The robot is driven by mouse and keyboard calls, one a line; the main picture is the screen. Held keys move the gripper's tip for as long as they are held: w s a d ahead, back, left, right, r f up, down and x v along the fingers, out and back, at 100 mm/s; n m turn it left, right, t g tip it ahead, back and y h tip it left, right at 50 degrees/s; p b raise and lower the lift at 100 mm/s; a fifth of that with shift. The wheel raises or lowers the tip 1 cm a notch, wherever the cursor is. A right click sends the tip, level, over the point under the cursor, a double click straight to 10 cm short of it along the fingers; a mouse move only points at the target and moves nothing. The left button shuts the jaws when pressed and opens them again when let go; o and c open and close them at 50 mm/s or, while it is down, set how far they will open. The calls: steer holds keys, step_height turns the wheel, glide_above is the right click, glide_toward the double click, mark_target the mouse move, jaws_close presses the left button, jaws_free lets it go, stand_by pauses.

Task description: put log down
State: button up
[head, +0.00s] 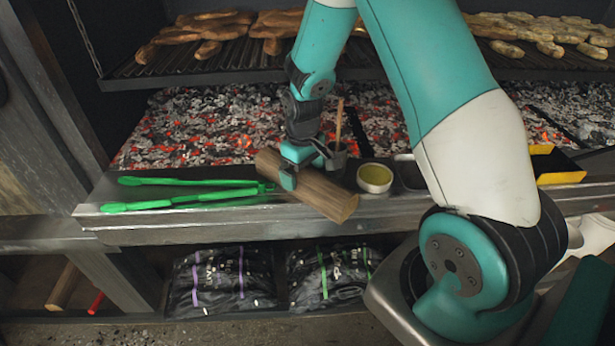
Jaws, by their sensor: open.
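The log (325,197) is a split piece of brown wood. It lies at a slant on the metal front ledge (240,230) of the grill, with its right end at the ledge's front edge. My gripper (288,178) is open and points down at the log's left part, with a teal finger in front of its near side. The far finger and any contact with the wood are hidden. Glowing coals (215,125) lie behind the ledge.
Green tongs (165,202) lie left of the log, their tips close to it. A dark cup (336,160) with a wooden handle and a bowl of yellow liquid (374,178) stand right behind it. Charcoal bags (222,280) sit below. Food lies on the grate (190,62) above.

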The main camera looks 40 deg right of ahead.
mark_target(304, 181)
steer(key=shift+f, duration=1.6)
steer(key=shift+f, duration=0.2)
steer(key=c, duration=1.5)
steer(key=shift+r, duration=0.1)
steer(key=shift+c, duration=0.2)
step_height(304, 181, up, 20)
steer(key=shift+d+r+b, duration=0.15)
steer(key=shift+r+b, duration=0.05)
steer(key=shift+b, duration=0.25)
